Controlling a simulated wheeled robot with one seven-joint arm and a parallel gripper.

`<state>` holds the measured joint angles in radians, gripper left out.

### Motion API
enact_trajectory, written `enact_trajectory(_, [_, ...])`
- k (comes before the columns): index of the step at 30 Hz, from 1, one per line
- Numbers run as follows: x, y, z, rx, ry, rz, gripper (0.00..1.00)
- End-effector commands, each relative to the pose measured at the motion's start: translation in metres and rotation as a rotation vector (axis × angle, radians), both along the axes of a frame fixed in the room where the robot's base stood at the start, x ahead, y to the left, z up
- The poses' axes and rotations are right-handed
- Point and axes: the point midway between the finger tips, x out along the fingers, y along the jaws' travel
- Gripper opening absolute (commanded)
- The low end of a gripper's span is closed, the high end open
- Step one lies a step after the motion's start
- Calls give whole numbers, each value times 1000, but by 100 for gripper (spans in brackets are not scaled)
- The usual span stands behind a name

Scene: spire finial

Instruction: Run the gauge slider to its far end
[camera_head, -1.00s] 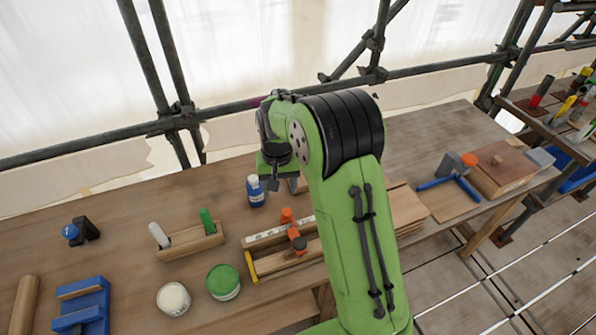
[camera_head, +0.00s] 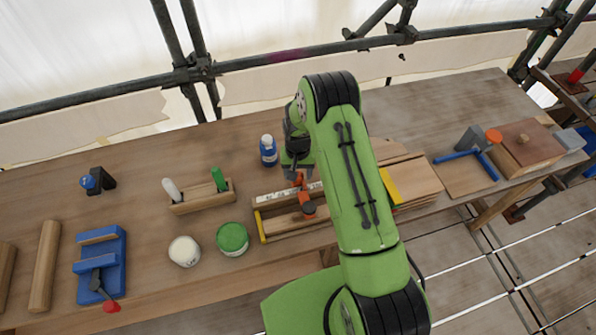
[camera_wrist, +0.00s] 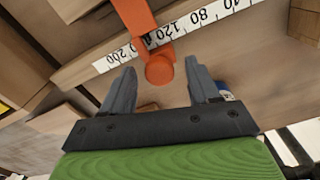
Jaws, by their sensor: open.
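The gauge is a wooden frame (camera_head: 262,203) with a white printed scale (camera_head: 272,198) along its back rail, on the bench. Its orange slider (camera_head: 307,207) stands across the rails. In the wrist view the orange slider (camera_wrist: 159,66) crosses the scale (camera_wrist: 205,18) near the 120 mark, its round knob towards me. My gripper (camera_wrist: 160,88) is open, with one grey finger on each side of the knob. I cannot tell whether either finger touches it. In the head view my arm hides the gauge's right part and most of my gripper (camera_head: 298,178).
A blue bottle (camera_head: 268,153) stands close behind the gauge. A green tin (camera_head: 232,239), a white tin (camera_head: 184,251) and a wooden holder with markers (camera_head: 203,197) are to the left. Stacked boards (camera_head: 415,180) lie right of my arm.

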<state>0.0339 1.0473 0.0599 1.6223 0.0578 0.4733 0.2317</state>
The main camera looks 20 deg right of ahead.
Motion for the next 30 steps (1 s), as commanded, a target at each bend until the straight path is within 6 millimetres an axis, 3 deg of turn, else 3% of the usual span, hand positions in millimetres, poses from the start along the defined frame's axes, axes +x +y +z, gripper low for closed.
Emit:
enact_trajectory(9, [0, 0, -5, -1, -2, 0, 59])
enact_trajectory(21, [1, 0, -5, -1, -2, 0, 0])
enact_trajectory(30, [1, -7, -5, -2, -3, -3, 0])
